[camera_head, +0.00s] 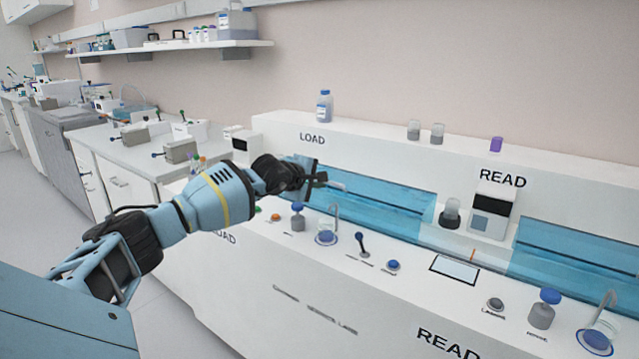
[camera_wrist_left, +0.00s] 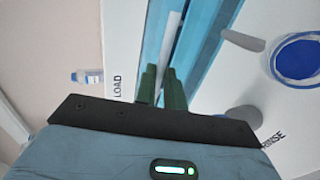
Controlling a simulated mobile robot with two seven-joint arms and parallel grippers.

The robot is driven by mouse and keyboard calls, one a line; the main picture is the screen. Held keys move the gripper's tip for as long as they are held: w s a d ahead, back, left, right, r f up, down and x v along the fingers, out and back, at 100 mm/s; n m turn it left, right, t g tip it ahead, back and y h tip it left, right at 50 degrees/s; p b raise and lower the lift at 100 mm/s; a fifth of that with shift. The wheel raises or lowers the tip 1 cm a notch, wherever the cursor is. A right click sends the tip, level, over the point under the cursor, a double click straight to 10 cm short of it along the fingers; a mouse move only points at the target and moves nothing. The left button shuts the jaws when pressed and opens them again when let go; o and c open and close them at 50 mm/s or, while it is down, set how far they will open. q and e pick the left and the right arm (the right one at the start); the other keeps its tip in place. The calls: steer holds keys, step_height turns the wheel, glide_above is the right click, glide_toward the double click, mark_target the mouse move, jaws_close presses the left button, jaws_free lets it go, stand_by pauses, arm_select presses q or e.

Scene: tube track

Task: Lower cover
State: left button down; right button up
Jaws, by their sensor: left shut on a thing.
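A clear blue cover (camera_head: 385,205) runs along the LOAD side of the white machine. A second blue clear panel (camera_head: 575,258) lies to the right, past the READ unit. My left gripper (camera_head: 318,180) is at the left end of the LOAD cover, by the LOAD label. In the left wrist view its two dark green fingers (camera_wrist_left: 161,88) are close together over the blue cover (camera_wrist_left: 205,35), shut on a pale bar (camera_wrist_left: 170,42) that looks like its handle. The grip itself is mostly hidden by the fingers. My right gripper is out of view.
A READ unit (camera_head: 491,212) stands right of the cover, with a grey-capped container (camera_head: 450,213) beside it. A blue-capped bottle (camera_head: 324,106) stands on the ledge behind. On the front deck are a lever (camera_head: 362,243), a blue button (camera_head: 393,265) and a tap (camera_head: 336,219).

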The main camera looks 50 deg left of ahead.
arm_select(q)
steer(key=shift+s+d+f+g+h, duration=0.1)
steer(key=shift+d+f+g+h, duration=0.1)
steer(key=shift+f, duration=0.5)
steer(key=shift+s+d+f+g+h, duration=0.1)
steer(key=shift+d+f+g, duration=0.1)
steer(key=shift+f, duration=0.5)
steer(key=c, duration=1.8)
jaws_free()
steer(key=shift+s+a, duration=0.15)
steer(key=shift+o, duration=0.2)
steer(key=r+b+v, duration=0.1)
steer(key=v, duration=0.7)
steer(key=shift+r, duration=0.15)
